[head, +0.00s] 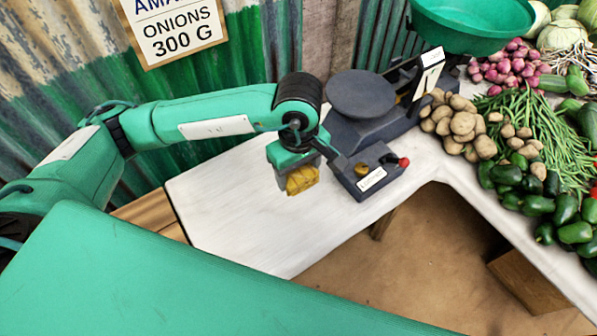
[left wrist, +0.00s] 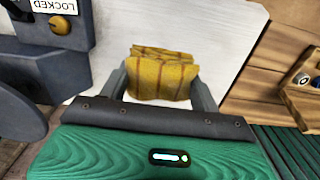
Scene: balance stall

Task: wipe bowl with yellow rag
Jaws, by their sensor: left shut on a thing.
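The yellow rag (head: 302,180) is a folded cloth with brownish stripes in my left gripper (head: 293,168). In the left wrist view the rag (left wrist: 160,75) sits between the two fingers, which are shut on it. The gripper hangs over the white table, just left of the dark scale's front block. The green bowl (head: 472,27) rests at the far side of the scale, at the top right of the head view, cut off by the top edge. The rag is well apart from the bowl. My right gripper does not show.
The dark scale (head: 350,130) has a round plate (head: 361,93), a yellow knob and a red-tipped lever; its label reads LOCKED in the left wrist view. Potatoes (head: 460,125), onions (head: 512,65), beans and green peppers crowd the right. The white table (head: 235,205) is clear on the left.

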